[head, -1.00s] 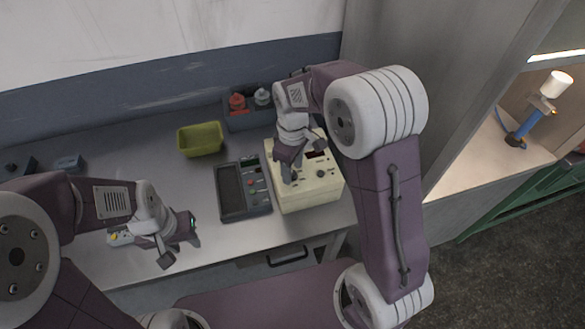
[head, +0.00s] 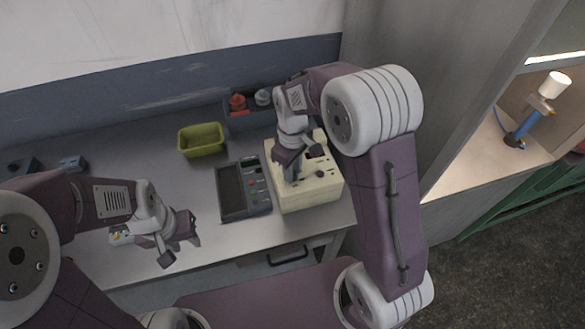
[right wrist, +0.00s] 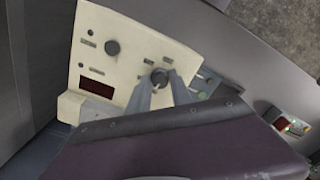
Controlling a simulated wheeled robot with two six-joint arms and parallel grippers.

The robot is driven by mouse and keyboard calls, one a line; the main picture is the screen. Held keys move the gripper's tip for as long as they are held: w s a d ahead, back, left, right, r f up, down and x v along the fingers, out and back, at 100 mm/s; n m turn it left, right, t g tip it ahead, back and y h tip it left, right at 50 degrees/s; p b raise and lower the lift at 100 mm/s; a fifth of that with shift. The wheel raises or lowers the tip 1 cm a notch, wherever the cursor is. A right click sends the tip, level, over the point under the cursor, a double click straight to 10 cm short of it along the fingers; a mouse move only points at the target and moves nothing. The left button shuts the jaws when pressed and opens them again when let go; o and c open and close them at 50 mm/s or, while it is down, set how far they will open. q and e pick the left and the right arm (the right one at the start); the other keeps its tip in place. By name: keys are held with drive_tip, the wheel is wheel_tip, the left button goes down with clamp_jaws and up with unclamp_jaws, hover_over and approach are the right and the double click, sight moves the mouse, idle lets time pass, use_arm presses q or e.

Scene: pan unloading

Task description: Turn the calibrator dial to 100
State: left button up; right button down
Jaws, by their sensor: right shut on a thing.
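The calibrator is a cream box (head: 310,195) on the workbench, under my right gripper (head: 290,178). In the right wrist view its sloped panel (right wrist: 132,62) shows a dark red display (right wrist: 92,88), whose reading I cannot make out, and a dark round knob (right wrist: 112,47). My right gripper (right wrist: 160,80) is shut on a second dark dial (right wrist: 159,75), one finger on each side. The dial's pointer and scale are not readable. My left gripper (head: 190,228) hangs over the bench at the left, away from the calibrator; its jaw opening is unclear.
A yellow-green bin (head: 202,139) and a blue-grey bin (head: 247,118) with red and grey items stand behind. A small pale device (head: 121,237) lies near my left gripper. A grey partition rises at the right.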

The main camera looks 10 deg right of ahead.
drive_tip(key=m+p, duration=0.1)
drive_tip(key=m, duration=0.1)
drive_tip(key=m+p, duration=0.1)
drive_tip(key=m, duration=0.2)
drive_tip(key=shift+w+r, duration=0.1)
drive_tip(key=shift+r, duration=0.1)
drive_tip(key=m+p, duration=0.1)
drive_tip(key=m, duration=0.4)
drive_tip(key=shift+f+p, duration=0.1)
drive_tip(key=shift+p, duration=0.3)
drive_tip(key=shift+m, duration=0.3)
drive_tip(key=c, duration=1.2)
unclamp_jaws()
drive_tip(key=shift+o, duration=0.2)
wheel_tip(320, 180, up, 9)
drive_tip(key=shift+b, duration=0.4)
drive_tip(key=shift+d, duration=0.1)
